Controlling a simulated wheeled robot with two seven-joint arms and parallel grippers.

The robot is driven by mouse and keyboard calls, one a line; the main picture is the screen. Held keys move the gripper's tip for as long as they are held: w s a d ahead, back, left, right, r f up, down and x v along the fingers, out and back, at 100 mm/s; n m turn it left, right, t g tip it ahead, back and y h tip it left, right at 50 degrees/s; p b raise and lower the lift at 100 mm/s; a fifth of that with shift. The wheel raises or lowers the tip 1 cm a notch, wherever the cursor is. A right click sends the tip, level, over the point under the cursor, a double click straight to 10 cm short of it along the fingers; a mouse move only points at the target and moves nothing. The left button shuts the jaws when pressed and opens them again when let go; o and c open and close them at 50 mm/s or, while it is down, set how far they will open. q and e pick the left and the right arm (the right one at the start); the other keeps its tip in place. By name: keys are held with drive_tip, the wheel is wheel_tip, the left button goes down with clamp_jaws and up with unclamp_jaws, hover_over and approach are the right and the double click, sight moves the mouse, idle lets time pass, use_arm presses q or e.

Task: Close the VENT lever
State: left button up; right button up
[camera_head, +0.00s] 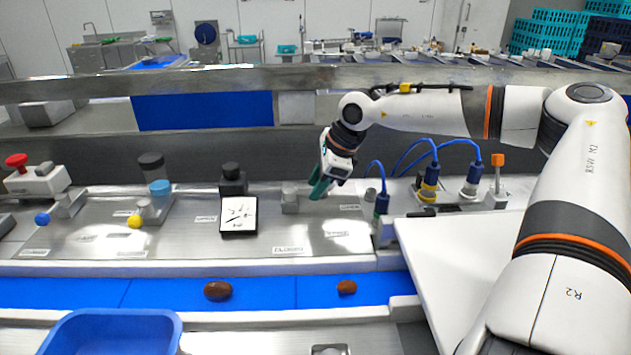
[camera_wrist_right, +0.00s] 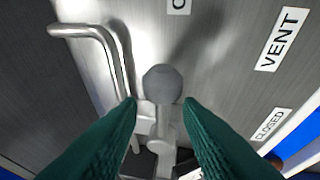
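The VENT label (camera_wrist_right: 282,39) is at upper right, and the CLOSED label (camera_wrist_right: 270,124) is lower right, apart from the knob. My right gripper (camera_wrist_right: 160,106) has green fingers spread on either side of the shaft, with the knob just beyond the tips; contact cannot be told. In the head view the right gripper (camera_head: 320,188) is low over the steel panel, beside a small grey stub (camera_head: 290,198). My left gripper is out of view.
A bent metal handle (camera_wrist_right: 110,55) stands left of the knob. In the head view, a black-and-white display (camera_head: 238,215) is left of the gripper, and blue-cabled connectors (camera_head: 430,180) stand to its right. A blue belt (camera_head: 265,290) with two brown dates runs in front.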

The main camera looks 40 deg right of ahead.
drive_tip(key=shift+w+a+f, duration=0.1)
drive_tip(key=shift+a+f, duration=0.05)
drive_tip(key=shift+f, duration=0.25)
clamp_jaws()
